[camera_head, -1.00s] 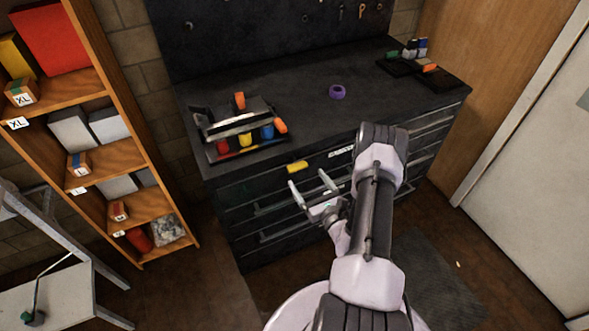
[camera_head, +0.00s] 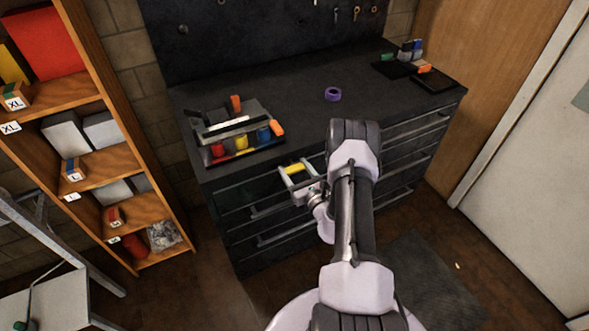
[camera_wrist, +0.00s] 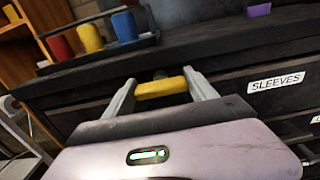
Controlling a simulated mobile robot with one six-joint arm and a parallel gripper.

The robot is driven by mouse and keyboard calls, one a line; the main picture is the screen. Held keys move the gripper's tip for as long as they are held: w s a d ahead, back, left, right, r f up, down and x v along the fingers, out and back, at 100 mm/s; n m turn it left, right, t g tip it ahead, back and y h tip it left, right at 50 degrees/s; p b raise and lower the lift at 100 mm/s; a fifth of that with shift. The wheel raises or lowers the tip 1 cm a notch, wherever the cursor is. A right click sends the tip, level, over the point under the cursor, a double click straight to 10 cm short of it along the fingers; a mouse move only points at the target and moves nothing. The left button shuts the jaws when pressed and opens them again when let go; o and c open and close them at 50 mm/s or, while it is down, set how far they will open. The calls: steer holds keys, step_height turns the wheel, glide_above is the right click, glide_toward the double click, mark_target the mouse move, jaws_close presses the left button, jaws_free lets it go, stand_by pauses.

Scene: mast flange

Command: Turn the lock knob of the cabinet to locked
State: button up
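The lock knob (camera_head: 293,169) is a yellow bar on the upper front of the dark cabinet (camera_head: 240,190), below the worktop edge. It lies roughly horizontal in the wrist view (camera_wrist: 161,88). My gripper (camera_head: 297,167) is at the cabinet front with its two fingers apart, one toward each end of the knob. In the wrist view the fingers overlap the knob's ends, so I cannot tell whether they touch it. The knob's base and any lock marks are mostly hidden.
A drawer label reading SLEEVES (camera_wrist: 276,81) is right of the knob. An orange shelf (camera_head: 150,215) stands at left.

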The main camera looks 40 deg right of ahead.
steer(key=shift+c, duration=0.3)
steer(key=m, duration=0.8)
steer(key=shift+d+f+m, duration=0.1)
steer(key=shift+m, duration=0.3)
steer(key=m, duration=0.4)
steer(key=shift+f+m, duration=0.15)
steer(key=shift+m, duration=2.35)
steer(key=o, duration=1.4)
steer(key=shift+c, duration=0.2)
